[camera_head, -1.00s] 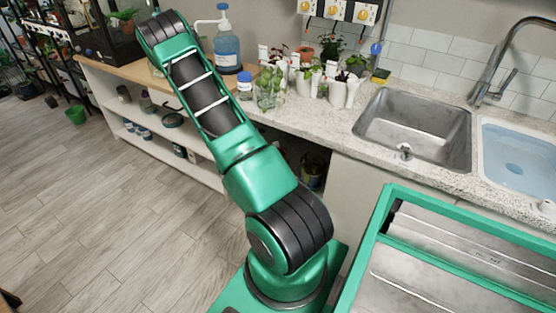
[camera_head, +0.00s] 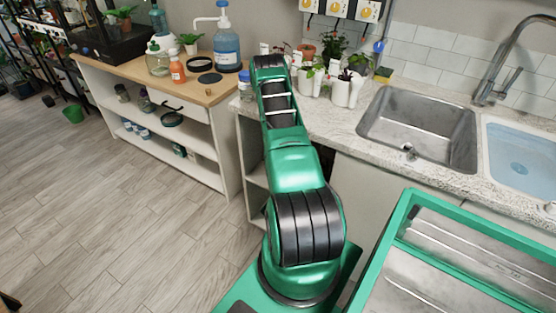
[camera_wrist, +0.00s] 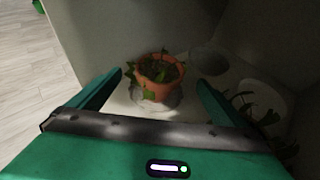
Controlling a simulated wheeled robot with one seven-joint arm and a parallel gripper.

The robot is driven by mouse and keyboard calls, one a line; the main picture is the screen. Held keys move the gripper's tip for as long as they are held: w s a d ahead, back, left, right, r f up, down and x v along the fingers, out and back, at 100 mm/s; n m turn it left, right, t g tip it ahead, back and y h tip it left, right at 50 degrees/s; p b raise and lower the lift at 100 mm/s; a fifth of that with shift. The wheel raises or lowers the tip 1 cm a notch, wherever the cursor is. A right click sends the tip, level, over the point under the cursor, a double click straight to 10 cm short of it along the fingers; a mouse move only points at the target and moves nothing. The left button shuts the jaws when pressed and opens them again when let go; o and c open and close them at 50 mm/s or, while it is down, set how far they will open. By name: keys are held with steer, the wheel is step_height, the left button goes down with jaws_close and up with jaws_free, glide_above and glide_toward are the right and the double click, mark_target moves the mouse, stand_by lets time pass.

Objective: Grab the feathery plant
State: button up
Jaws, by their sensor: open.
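In the wrist view, a terracotta pot (camera_wrist: 161,69) with a leafy green plant (camera_wrist: 158,72) stands on a pale round saucer (camera_wrist: 160,100) in a dim compartment. My gripper (camera_wrist: 160,79) is open, its teal fingers on either side of the view, with the pot beyond and between them. Nothing is held. A dark plant with thin, drooping leaves (camera_wrist: 248,112) is at the right, partly behind my right finger. I cannot tell for certain which plant is the feathery one. In the head view, my arm hides the gripper.
A pale wall (camera_wrist: 88,35) rises at left of the compartment, with floor beyond. A round pale pot or dish (camera_wrist: 208,61) stands behind the terracotta pot. In the head view, several potted plants crowd the counter (camera_head: 330,122) beside the sink (camera_head: 420,125); the wooden bench (camera_head: 205,92) holds bottles.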

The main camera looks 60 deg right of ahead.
steer(key=shift+r+x, duration=0.2)
steer(key=shift+x, duration=4.4)
steer(key=c, duration=1.5)
steer(key=shift+r, duration=0.1)
